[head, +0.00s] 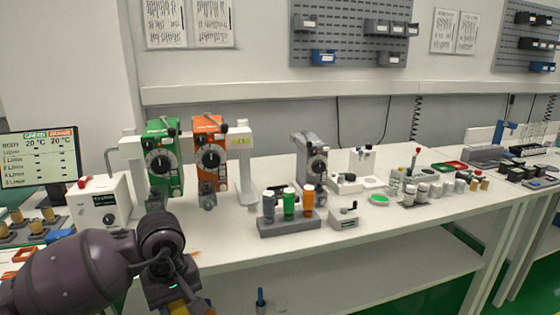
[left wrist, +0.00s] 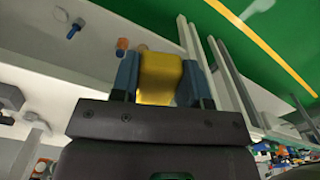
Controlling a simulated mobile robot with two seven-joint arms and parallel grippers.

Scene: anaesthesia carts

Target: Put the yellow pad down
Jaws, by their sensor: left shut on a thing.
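The yellow pad (left wrist: 160,82) is a rounded yellow block between the two blue fingers of my left gripper (left wrist: 160,62) in the left wrist view. The gripper is shut on it. In the head view my left arm comes in at the bottom left, and only a small bit of the yellow pad (head: 178,308) shows at the lower edge, in front of the bench. The rest of the pad is hidden by my wrist or cut off by the frame. My right gripper is in neither view.
The white bench (head: 240,240) carries green (head: 162,160) and orange (head: 209,155) dial units, a grey rack of bottles (head: 290,226) and a white box (head: 100,202). Its front edge is clear right of my arm. A lower shelf (head: 400,270) holds a small blue-topped item (head: 260,297).

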